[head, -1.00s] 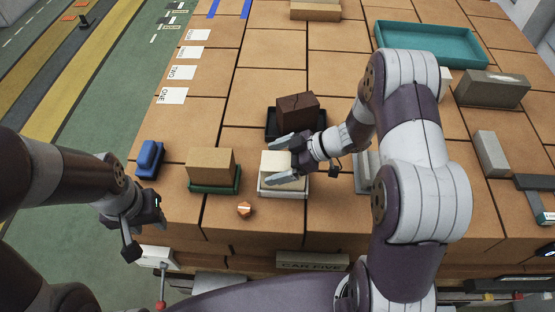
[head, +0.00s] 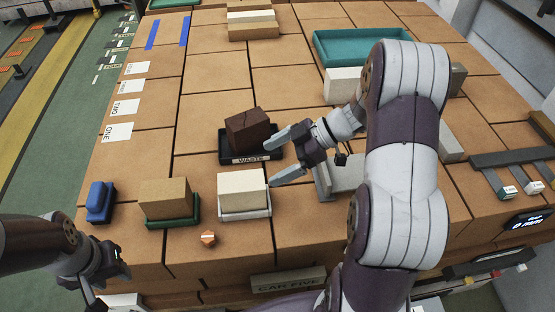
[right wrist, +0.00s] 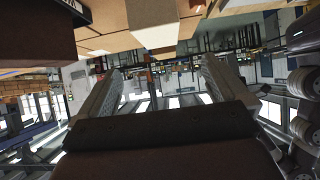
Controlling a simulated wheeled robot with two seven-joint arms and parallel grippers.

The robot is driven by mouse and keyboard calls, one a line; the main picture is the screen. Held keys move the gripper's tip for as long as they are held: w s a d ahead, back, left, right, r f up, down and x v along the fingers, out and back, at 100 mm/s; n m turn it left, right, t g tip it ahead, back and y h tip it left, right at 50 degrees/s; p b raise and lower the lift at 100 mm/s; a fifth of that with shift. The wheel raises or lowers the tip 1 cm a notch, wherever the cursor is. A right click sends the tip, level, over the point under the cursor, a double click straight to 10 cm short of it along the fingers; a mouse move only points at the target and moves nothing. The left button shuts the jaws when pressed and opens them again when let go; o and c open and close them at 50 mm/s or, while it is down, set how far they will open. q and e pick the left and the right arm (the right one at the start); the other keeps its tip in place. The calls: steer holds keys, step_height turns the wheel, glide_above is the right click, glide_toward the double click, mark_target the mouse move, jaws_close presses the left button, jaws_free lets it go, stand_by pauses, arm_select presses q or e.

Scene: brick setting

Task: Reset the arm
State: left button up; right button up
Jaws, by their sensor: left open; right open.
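My right gripper (head: 283,160) is open and empty in the head view, just right of the cream brick and the dark brick. Its two fingers also show apart in the right wrist view (right wrist: 160,90), with nothing between them. My left gripper (head: 105,277) is at the lower left, off the table's front left corner; it is open. A cream brick (head: 242,190) sits in a white tray (head: 245,215). A dark brown brick (head: 249,130) sits tilted in a black tray (head: 254,160) labelled WASTE.
A tan brick (head: 163,197) sits in a green tray (head: 174,222). A blue object (head: 100,202) and a small orange piece (head: 208,238) lie near the front. A teal tray (head: 320,52) stands at the back. Grey blocks (head: 348,173) lie right of my right gripper. Numbered white cards (head: 117,132) line the left edge.

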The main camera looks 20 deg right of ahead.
stand_by(0.4)
steer(key=w+d+r+m+t+h, duration=0.1)
steer(key=w+r+m+t+h, duration=0.2)
steer(key=w+m+t+h, duration=0.5)
steer(key=s+a+f+m+g+h, duration=0.25)
steer(key=s+m+g, duration=0.4)
steer(key=s, duration=0.85)
steer(key=s+f+g+b, duration=0.1)
steer(key=f+b, duration=0.2)
steer(key=f, duration=0.1)
steer(key=s+a+f+g+b, duration=0.1)
steer(key=s+f+b, duration=0.1)
steer(key=f+b, duration=0.1)
steer(key=s+f+g+b, duration=0.1)
steer(key=f+b, duration=0.3)
steer(key=f, duration=0.1)
steer(key=shift+s+a+f, duration=0.15)
steer(key=shift+f, duration=0.15)
steer(key=shift+f+b, duration=0.3)
steer(key=shift+f, duration=0.05)
steer(key=shift+s+r, duration=0.25)
